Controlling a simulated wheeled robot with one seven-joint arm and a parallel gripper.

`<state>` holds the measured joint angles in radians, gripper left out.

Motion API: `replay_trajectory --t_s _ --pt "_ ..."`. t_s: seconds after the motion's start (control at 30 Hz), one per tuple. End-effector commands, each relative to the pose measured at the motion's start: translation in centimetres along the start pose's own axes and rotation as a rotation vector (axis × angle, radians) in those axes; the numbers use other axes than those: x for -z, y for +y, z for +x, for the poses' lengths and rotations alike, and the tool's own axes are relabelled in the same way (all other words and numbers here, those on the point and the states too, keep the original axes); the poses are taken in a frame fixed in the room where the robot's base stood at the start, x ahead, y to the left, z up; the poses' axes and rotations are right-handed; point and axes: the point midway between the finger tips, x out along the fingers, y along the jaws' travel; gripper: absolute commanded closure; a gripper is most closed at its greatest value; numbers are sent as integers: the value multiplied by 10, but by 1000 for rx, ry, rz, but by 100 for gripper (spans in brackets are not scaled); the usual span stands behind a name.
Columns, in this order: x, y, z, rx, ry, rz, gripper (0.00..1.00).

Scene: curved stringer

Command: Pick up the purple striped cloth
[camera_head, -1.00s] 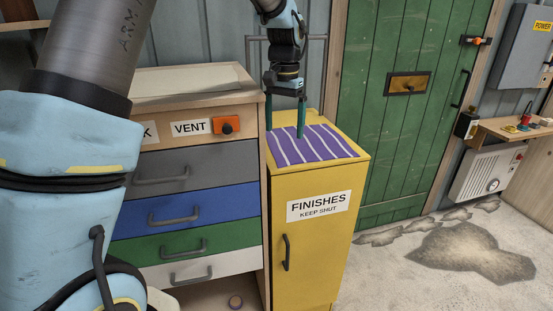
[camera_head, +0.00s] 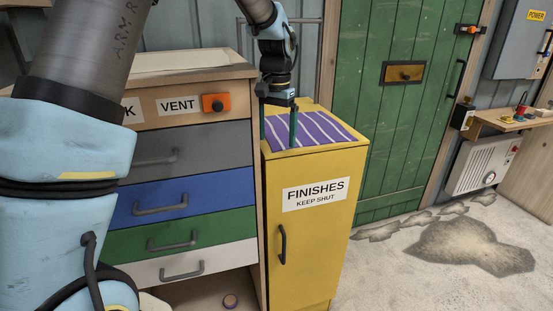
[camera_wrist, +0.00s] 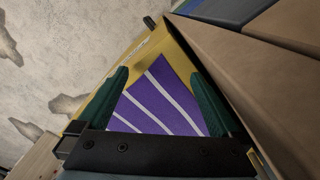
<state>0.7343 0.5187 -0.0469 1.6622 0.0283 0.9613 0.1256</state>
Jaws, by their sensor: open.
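The purple striped cloth (camera_head: 312,131) lies flat on top of the yellow FINISHES cabinet (camera_head: 311,230), with pale stripes across it. In the wrist view the cloth (camera_wrist: 165,103) shows between and beyond the two fingers. My gripper (camera_head: 278,140) points down over the left part of the cabinet top, at the cloth's left side. Its two green fingers are spread apart with nothing held between them; they also show in the wrist view (camera_wrist: 160,85). I cannot tell whether the fingertips touch the cloth.
A drawer unit (camera_head: 190,155) with grey, blue, green and white drawers stands close on the left, its top a little higher than the cabinet. An orange VENT switch (camera_head: 216,104) is on its front. A green door (camera_head: 395,110) is behind. Open floor (camera_head: 400,285) lies to the right.

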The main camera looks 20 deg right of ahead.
Motion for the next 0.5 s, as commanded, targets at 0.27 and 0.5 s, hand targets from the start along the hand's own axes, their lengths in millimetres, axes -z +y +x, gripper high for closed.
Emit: replay_trajectory --t_s 0.27,0.5 --pt "0 0 18 0 0 0 0" --pt "0 0 18 0 0 0 0"
